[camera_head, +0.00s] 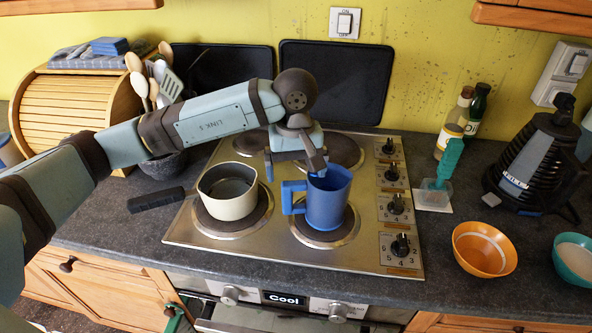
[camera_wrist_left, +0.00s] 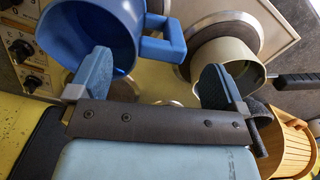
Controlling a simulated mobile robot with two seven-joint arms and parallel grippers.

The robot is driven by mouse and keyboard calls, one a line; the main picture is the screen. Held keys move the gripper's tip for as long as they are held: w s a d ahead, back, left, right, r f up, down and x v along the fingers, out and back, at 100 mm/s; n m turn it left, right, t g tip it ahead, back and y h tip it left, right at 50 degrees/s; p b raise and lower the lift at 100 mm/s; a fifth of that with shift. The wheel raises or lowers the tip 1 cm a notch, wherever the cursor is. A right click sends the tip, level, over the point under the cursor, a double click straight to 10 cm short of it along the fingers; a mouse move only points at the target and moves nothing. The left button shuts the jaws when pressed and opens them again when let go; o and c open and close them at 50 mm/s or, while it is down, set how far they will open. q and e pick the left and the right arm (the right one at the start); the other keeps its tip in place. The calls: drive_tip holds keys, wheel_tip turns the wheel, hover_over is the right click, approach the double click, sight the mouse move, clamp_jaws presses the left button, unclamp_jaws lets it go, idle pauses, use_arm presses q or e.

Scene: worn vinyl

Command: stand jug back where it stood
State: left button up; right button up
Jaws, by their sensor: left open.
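The blue jug (camera_head: 328,203) stands upright on the front right hotplate of the steel hob, its square handle (camera_head: 291,197) pointing left. My left gripper (camera_head: 296,165) is open and empty just behind and above the jug. One finger overlaps the jug's back rim in the head view; I cannot tell if it touches. In the left wrist view, the open fingers (camera_wrist_left: 155,82) lie either side of the handle (camera_wrist_left: 163,42), short of it, with the jug (camera_wrist_left: 92,32) beyond the left finger. My right gripper is not in view.
A cream pot (camera_head: 228,198) stands on the front left hotplate, its dark handle (camera_head: 157,199) pointing left. Hob knobs (camera_head: 400,246) line the right. An orange bowl (camera_head: 484,250) and a black appliance (camera_head: 535,160) stand further right. The back right hotplate (camera_head: 335,152) looks bare.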

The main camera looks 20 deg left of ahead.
use_arm(q)
drive_tip(key=shift+r, duration=0.85)
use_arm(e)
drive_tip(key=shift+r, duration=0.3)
use_arm(q)
wheel_tip(320, 180, up, 14)
drive_tip(key=shift+w+a, duration=0.3)
drive_tip(key=shift+w, duration=0.1)
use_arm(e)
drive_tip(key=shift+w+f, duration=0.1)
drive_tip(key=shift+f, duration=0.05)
use_arm(q)
drive_tip(key=shift+f, duration=0.1)
